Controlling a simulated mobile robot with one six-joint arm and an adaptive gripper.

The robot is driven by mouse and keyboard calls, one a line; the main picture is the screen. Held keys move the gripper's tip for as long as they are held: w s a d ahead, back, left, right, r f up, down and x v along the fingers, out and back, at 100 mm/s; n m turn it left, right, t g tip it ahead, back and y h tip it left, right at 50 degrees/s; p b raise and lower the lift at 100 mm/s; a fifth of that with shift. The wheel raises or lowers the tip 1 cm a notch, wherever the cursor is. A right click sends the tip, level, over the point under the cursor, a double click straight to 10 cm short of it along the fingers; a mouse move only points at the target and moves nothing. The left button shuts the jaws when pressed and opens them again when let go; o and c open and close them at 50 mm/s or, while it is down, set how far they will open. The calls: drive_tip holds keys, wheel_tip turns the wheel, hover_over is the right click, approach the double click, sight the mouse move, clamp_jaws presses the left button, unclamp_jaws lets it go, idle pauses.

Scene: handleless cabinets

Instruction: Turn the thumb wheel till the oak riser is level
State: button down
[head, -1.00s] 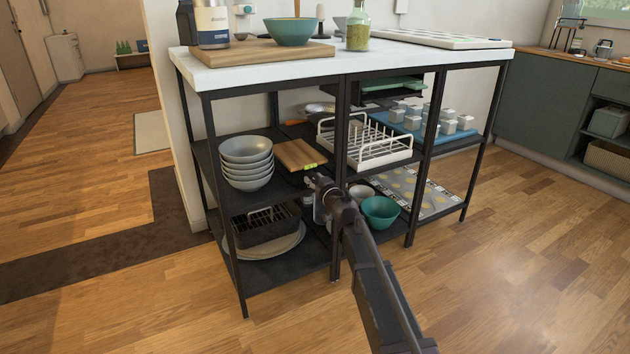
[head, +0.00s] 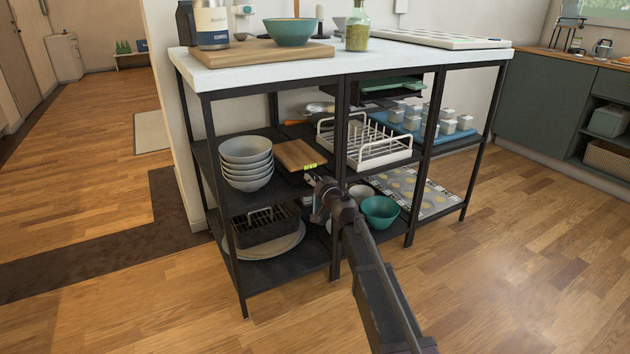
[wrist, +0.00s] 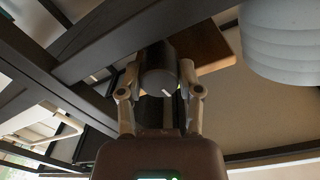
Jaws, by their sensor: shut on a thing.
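The oak riser (head: 298,155) is a brown wooden board on the middle shelf, right of the stacked bowls; its underside corner shows in the wrist view (wrist: 208,46). A small yellow-green strip (head: 313,166) sits at its front edge; I cannot read it, nor tell whether the board is level. The thumb wheel (wrist: 158,74) is a dark round knob with a white mark on its face, below the riser's edge. My gripper (wrist: 160,88) is shut on it, one finger on each side. In the head view my gripper (head: 312,181) is at the shelf front, and the wheel is hard to make out.
Stacked grey bowls (head: 246,162) stand close left of the riser. A dark frame post (head: 337,150) and a white dish rack (head: 378,143) are close on the right. A black roasting pan (head: 265,223) and teal bowl (head: 380,211) sit below. The floor in front is clear.

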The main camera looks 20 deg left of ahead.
drive_tip(key=shift+a+m, duration=0.2)
drive_tip(key=shift+m, duration=0.6)
drive_tip(key=shift+c, duration=1.3)
unclamp_jaws()
drive_tip(key=shift+d, duration=0.1)
drive_tip(key=shift+d, duration=0.1)
drive_tip(key=v, duration=0.7)
drive_tip(key=shift+s+d, duration=0.1)
drive_tip(key=shift+s, duration=0.05)
